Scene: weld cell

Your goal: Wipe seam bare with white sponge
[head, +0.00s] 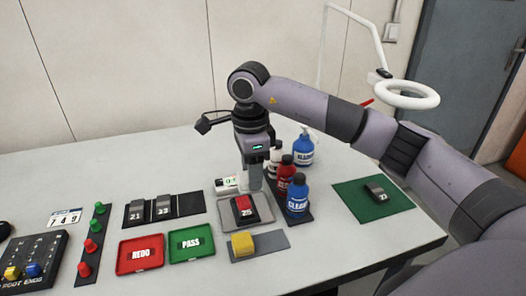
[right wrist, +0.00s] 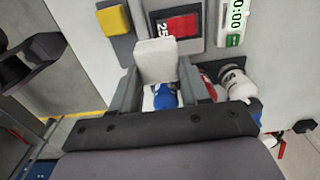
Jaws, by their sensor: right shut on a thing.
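My right gripper (head: 254,168) is shut on the white sponge (right wrist: 155,62), which shows as a pale block between its two fingers; it also shows in the head view (head: 255,180). The weld piece 25 (head: 243,204) has a red top and sits on a grey plate (head: 262,215). The red top also shows in the right wrist view (right wrist: 178,26). The sponge is close to the piece, at its far side in the head view; I cannot tell whether they touch. The red covers the top, so no bare seam shows. My left gripper is not in view.
A yellow sponge (head: 242,244) lies on a grey strip in front. Several bottles, including a red one (head: 286,172) and a blue one (head: 297,196), crowd the right side. A timer (head: 228,184) stands left of the gripper. Red (head: 141,269) and green (head: 191,258) trays lie front left.

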